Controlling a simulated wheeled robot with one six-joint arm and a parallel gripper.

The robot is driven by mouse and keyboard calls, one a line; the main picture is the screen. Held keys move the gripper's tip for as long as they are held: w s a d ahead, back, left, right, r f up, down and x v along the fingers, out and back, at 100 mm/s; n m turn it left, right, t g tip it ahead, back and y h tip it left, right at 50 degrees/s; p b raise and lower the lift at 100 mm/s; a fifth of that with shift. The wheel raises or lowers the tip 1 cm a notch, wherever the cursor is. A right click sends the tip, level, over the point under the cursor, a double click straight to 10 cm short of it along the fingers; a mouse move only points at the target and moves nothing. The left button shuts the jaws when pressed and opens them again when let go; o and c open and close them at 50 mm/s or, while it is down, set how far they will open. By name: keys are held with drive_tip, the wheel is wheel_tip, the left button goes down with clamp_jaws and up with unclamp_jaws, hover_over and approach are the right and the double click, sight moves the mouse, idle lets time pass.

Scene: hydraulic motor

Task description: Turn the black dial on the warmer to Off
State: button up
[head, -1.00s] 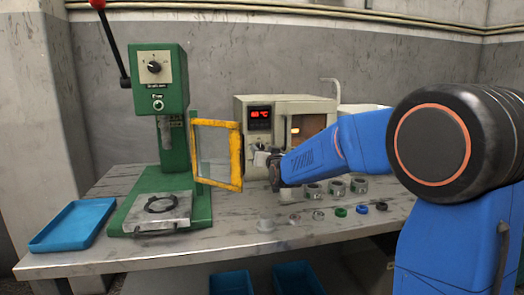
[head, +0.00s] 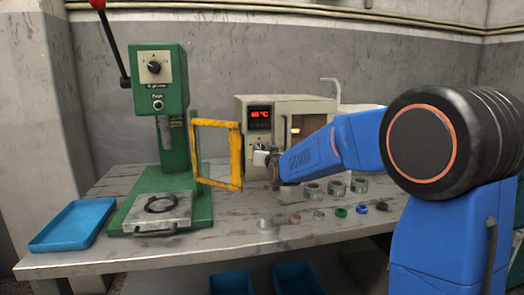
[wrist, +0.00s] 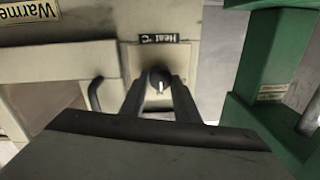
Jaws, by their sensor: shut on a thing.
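The warmer (head: 288,103) is a beige box at the back of the bench with a lit red temperature display (head: 259,113). In the wrist view, which shows it upside down, its black dial (wrist: 160,76) has a white pointer mark and sits beside a "Heat °C" label (wrist: 155,49). My gripper (wrist: 159,92) has one finger on each side of the dial and is shut on it. In the head view my gripper (head: 264,157) is at the warmer's front, and the dial is hidden behind it.
A yellow-framed guard (head: 236,157) and green press (head: 158,85) stand close to the left of my gripper. Several metal rings (head: 312,190) and small coloured rings lie on the bench (head: 240,232) in front. A blue tray (head: 72,224) is at the far left.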

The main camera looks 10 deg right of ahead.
drive_tip(key=n, duration=1.3)
drive_tip(key=shift+a+g+h, duration=0.2)
drive_tip(key=shift+g+h, duration=0.1)
idle(0.6)
drive_tip(key=o, duration=1)
drive_tip(key=shift+o, duration=0.2)
drive_tip(key=shift+s, duration=0.1)
drive_tip(key=s, duration=1.7)
drive_tip(key=shift+s+d+r, duration=0.15)
drive_tip(key=shift+r, duration=0.3)
